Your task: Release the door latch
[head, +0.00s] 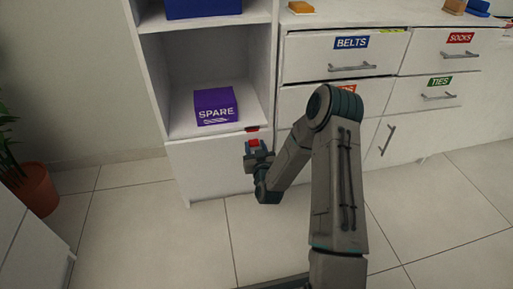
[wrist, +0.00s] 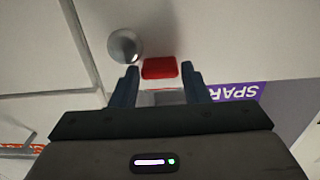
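A red latch (wrist: 160,67) shows in the wrist view just beyond the gap between my fingertips; I cannot tell whether they touch it. In the head view, a red piece (head: 253,143) shows at my gripper's tip, in front of the white lower door (head: 205,168). My gripper (wrist: 160,76) is open, with its two dark blue fingers apart on either side of the latch's line. In the head view my gripper (head: 258,153) is near the door's upper right corner. A round silver knob (wrist: 124,45) lies beside the left finger in the wrist view.
A purple SPARE box (head: 216,106) sits on the shelf above the door. Labelled drawers (head: 335,56) with bar handles stand to the right. A potted plant (head: 35,188) is at the left. The tiled floor (head: 145,225) before the wardrobe is clear.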

